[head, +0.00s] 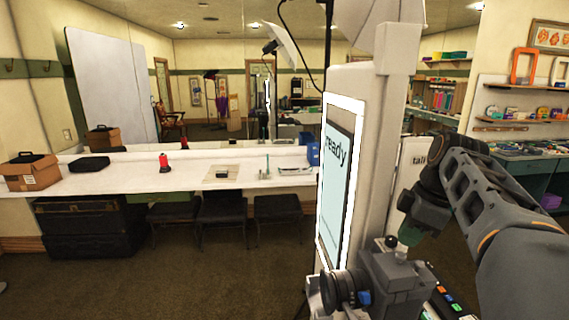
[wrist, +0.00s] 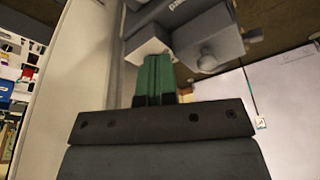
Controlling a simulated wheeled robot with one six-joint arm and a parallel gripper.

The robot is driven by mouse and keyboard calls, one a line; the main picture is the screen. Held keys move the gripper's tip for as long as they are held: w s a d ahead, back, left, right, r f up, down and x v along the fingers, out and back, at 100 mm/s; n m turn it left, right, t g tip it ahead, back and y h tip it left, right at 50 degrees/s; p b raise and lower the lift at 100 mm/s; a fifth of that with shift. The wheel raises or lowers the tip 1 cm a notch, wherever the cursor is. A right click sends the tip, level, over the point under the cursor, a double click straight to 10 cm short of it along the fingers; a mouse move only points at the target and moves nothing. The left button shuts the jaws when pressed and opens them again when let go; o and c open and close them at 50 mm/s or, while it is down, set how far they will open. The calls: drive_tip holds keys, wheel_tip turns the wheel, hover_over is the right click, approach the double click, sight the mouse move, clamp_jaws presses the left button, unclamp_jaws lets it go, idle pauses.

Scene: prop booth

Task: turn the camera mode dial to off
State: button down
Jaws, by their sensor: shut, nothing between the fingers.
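The camera (head: 400,280), dark grey with a black lens (head: 338,291) pointing left, stands at the bottom centre-right of the head view. My gripper (head: 408,238), with green fingers, points down just above the camera's top. In the wrist view the shut green fingers (wrist: 153,80) reach close to the grey camera body (wrist: 205,35). A pale block (wrist: 147,48) is just beyond the fingertips and a rounded grey knob (wrist: 208,63) is to their right. I cannot tell for certain which part is the mode dial, nor its setting. Contact is unclear.
A tall booth column with a lit "ready" screen (head: 337,165) stands close behind the camera. A panel with coloured buttons (head: 448,300) is below right. A white counter (head: 130,182) with boxes runs along the back left, and shelves (head: 510,115) are at right. Open floor lies left.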

drive_tip(key=shift+s+f+b, duration=0.1)
drive_tip(key=shift+f+b, duration=0.2)
drive_tip(key=shift+f, duration=0.5)
drive_tip(key=shift+f, duration=0.15)
drive_tip(key=shift+w+d+p, duration=0.25)
drive_tip(key=shift+w+p, duration=0.1)
drive_tip(key=shift+p, duration=0.2)
drive_tip(key=shift+w+d+p, duration=0.2)
drive_tip(key=shift+w+p, duration=0.3)
drive_tip(key=shift+w, duration=0.05)
idle(0.5)
drive_tip(key=shift+d, duration=0.25)
drive_tip(key=shift+r, duration=0.2)
drive_tip(key=a+p+v, duration=0.1)
drive_tip(key=p+v, duration=0.3)
drive_tip(key=v, duration=0.2)
drive_tip(key=shift+w+p, duration=0.35)
drive_tip(key=shift+w, duration=0.1)
